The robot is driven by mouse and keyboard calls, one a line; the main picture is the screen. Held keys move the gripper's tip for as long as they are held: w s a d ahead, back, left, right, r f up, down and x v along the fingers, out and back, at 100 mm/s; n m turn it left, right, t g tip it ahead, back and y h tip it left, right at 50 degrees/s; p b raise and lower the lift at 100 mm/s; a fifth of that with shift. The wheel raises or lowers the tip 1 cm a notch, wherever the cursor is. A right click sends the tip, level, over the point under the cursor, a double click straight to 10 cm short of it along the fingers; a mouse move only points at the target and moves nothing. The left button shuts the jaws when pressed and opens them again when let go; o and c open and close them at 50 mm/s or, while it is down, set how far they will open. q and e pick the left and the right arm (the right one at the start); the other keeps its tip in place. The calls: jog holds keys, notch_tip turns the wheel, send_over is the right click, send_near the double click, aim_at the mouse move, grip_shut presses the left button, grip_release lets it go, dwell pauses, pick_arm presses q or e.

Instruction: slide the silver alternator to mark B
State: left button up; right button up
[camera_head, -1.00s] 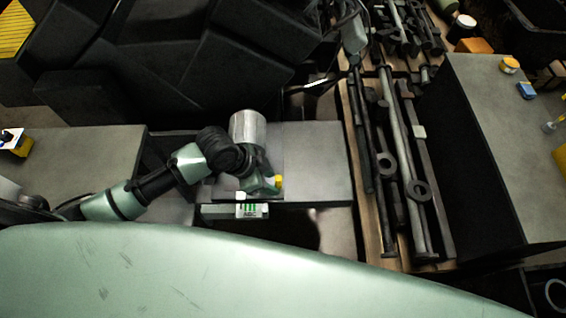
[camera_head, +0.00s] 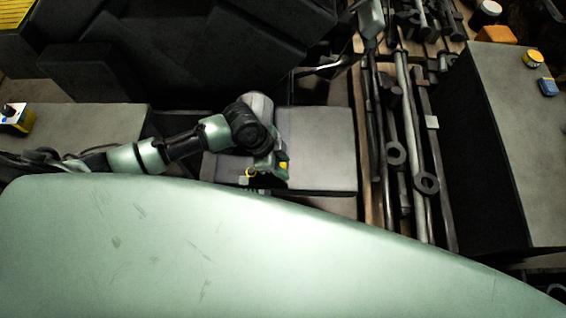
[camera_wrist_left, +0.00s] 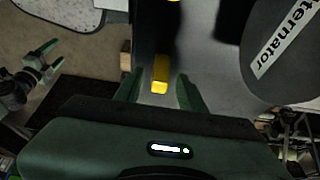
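The silver alternator (camera_head: 258,103) stands on the grey bench plate (camera_head: 325,150), partly hidden behind my left wrist in the head view. In the left wrist view its round grey body (camera_wrist_left: 285,30) fills the upper right, with a white strip lettered "ternator". My left gripper (camera_head: 267,178) is beside it, on its near side. In the left wrist view the gripper (camera_wrist_left: 159,90) is open; its two green fingers are apart, with a yellow block (camera_wrist_left: 160,75) showing between them. No mark B can be read. Another green-fingered gripper (camera_wrist_left: 48,58), apparently my right one, shows with fingers apart.
Long dark rods and tools (camera_head: 400,150) lie on a wooden board right of the plate. A grey-topped cabinet (camera_head: 520,130) stands farther right. Black blocks (camera_head: 190,50) fill the back. The plate's right part is clear.

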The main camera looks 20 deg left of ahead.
pick_arm(q)
grip_shut()
dwell(1.4)
